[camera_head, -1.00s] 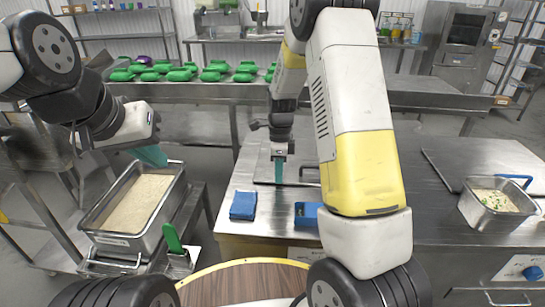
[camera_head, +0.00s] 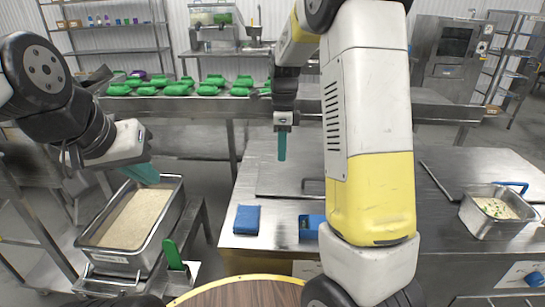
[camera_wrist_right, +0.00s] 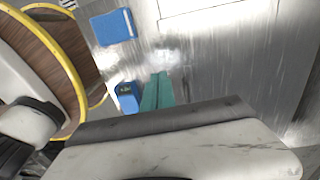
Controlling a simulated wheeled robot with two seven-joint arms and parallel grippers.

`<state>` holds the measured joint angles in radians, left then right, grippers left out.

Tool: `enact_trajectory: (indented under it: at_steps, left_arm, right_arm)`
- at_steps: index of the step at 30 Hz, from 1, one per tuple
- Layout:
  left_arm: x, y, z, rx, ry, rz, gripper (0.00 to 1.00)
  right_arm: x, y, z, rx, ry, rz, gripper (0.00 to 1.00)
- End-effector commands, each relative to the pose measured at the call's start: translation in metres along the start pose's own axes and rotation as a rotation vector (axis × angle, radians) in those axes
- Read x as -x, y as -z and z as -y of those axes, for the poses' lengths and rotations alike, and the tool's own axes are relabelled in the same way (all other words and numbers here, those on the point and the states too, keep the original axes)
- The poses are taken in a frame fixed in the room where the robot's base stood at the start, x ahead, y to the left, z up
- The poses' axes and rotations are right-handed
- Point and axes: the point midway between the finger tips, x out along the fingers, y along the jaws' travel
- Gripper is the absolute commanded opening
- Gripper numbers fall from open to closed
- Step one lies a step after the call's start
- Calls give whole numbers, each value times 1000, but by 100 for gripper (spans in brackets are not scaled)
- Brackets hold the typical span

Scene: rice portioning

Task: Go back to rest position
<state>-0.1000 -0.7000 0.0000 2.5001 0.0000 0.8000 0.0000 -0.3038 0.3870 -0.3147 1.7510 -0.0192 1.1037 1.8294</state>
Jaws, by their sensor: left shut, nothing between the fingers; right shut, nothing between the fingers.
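My left gripper (camera_head: 144,172) has teal fingers, shut and empty, just above the far end of a metal pan of rice (camera_head: 172,222) at the left. My right gripper (camera_head: 282,147) is shut and empty, pointing down above the steel counter (camera_head: 232,204). Its teal fingers also show in the right wrist view (camera_wrist_right: 157,92), over bare counter near two blue items. My right arm covers part of the counter in the head view.
A blue block (camera_head: 247,219) and a blue object (camera_head: 311,226) lie on the counter. A metal pan with food (camera_head: 497,222) stands at the right. A green-handled tool (camera_head: 174,256) is beside the rice pan. Green items (camera_head: 178,88) line the back shelf. A yellow-rimmed round wooden top (camera_head: 245,292) is in front.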

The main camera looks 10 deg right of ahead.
Motion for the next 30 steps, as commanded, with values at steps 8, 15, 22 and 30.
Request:
enact_trajectory:
  at_steps: [8, 15, 22, 30]
  left_arm:
    - [0, 0, 0, 0, 0, 0, 0]
    - [0, 0, 0, 0, 0, 0, 0]
    - [0, 0, 0, 0, 0, 0, 0]
    - [0, 0, 0, 0, 0, 0, 0]
  right_arm:
    - [38, 8, -29, 231, 73, 68, 0]
    - [85, 22, -101, 790, 293, 108, 0]
    - [104, 34, -174, 1324, 525, -23, 0]
    - [100, 42, -224, 1731, 669, -257, 0]
